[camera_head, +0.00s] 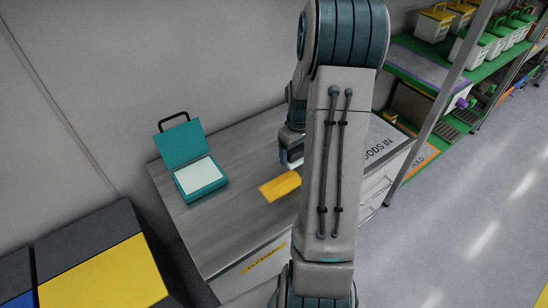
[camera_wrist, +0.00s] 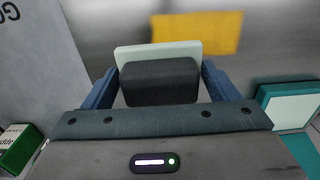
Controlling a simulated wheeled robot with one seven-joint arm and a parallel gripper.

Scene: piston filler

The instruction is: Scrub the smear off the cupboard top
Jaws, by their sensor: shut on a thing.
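The cupboard top (camera_head: 238,150) is a grey, wood-grained surface against the wall. A flat yellow patch (camera_head: 280,187) lies on it left of my arm and shows beyond my gripper in the wrist view (camera_wrist: 197,33). I cannot make out a separate smear; part of the top is hidden behind my arm. My gripper (camera_wrist: 158,85) is shut on a scrubbing block (camera_wrist: 160,82) with a dark back and a pale pad on its far side. In the head view my gripper (camera_head: 291,152) is partly hidden by my arm, above the top. Contact between pad and top cannot be told.
An open teal case (camera_head: 198,185) with a pale inside and a black handle stands on the left of the top. A "GOODS IN" sheet (camera_head: 380,149) lies at the right. Shelves (camera_head: 425,65) with boxes stand further right. A yellow-lidded bin (camera_head: 105,275) is lower left.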

